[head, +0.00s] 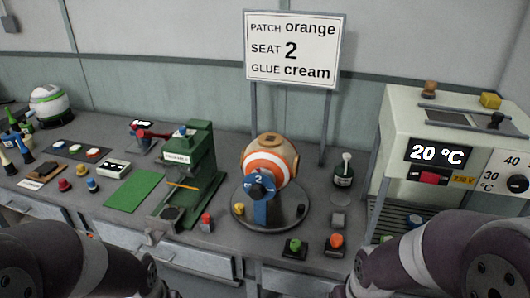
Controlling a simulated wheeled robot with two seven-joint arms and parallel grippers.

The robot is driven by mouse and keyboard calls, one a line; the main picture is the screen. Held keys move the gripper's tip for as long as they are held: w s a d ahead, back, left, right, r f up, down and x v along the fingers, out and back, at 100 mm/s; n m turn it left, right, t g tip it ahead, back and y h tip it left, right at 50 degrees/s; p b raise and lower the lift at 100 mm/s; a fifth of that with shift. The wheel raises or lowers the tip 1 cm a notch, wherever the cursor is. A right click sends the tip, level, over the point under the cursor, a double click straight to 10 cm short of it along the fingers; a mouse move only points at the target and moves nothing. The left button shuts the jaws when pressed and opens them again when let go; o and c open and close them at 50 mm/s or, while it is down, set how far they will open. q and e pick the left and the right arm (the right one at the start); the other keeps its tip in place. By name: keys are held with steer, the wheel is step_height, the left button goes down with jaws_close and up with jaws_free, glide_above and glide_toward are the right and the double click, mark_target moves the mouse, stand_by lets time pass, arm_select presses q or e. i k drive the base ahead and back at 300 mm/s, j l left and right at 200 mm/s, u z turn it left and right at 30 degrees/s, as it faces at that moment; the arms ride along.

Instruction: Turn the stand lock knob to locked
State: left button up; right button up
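A ball (269,158) with orange, white and tan areas sits on a stand with a round dark base (272,222). A blue post (260,213) rises at the front of the stand. A dark knob-like part (259,191) sits on the post below a blue "2" mark. My two arms enter at the bottom left and bottom right; neither gripper's fingers show.
A green press (199,165) stands left of the stand. A white machine (400,120) reading 20 °C stands at right. Green (295,247) and orange (336,241) buttons sit in front of the stand.

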mark_target(240, 209)
steer(key=i+j, duration=0.15)
steer(key=i, duration=0.25)
steer(key=i+j, duration=0.15)
steer(key=i, duration=0.25)
